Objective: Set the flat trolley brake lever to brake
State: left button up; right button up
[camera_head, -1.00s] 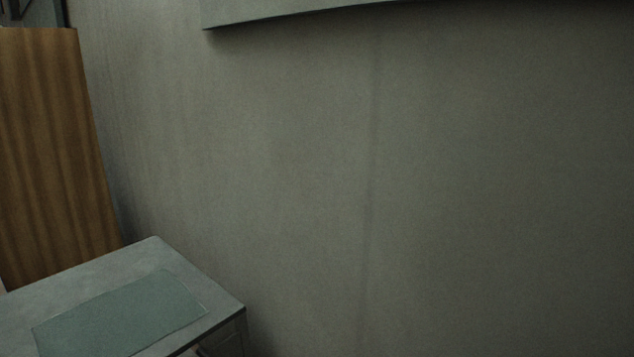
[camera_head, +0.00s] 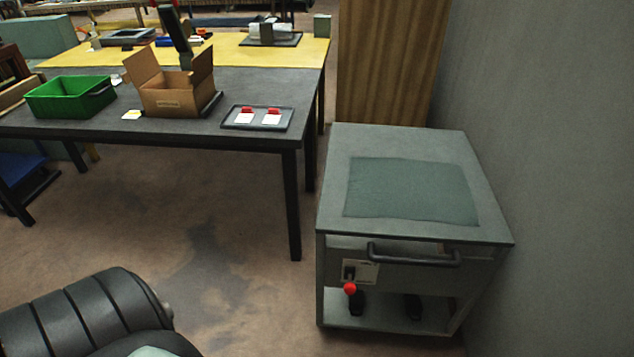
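The grey-green trolley (camera_head: 485,215) stands against the wall at the right, with a darker flat mat (camera_head: 412,192) on its top and a black handle bar (camera_head: 413,256) across its front. A lever with a red ball knob (camera_head: 350,288) is on the trolley's front below the handle, beside a small light plate (camera_head: 361,272) with a dark slot. The markings on the plate are too small to read, so I cannot tell the lever's setting. Neither of my grippers is in view. A dark ribbed part of my own body shows at the lower left.
A dark table (camera_head: 230,138) at the left holds a green bin (camera_head: 70,98), an open cardboard box (camera_head: 175,95) and a tray (camera_head: 258,124) with red and white items. A wooden panel (camera_head: 390,60) stands behind the trolley. The floor (camera_head: 220,235) before the trolley is clear.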

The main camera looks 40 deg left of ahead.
aim_at(350, 287)
jog(key=u, duration=0.95)
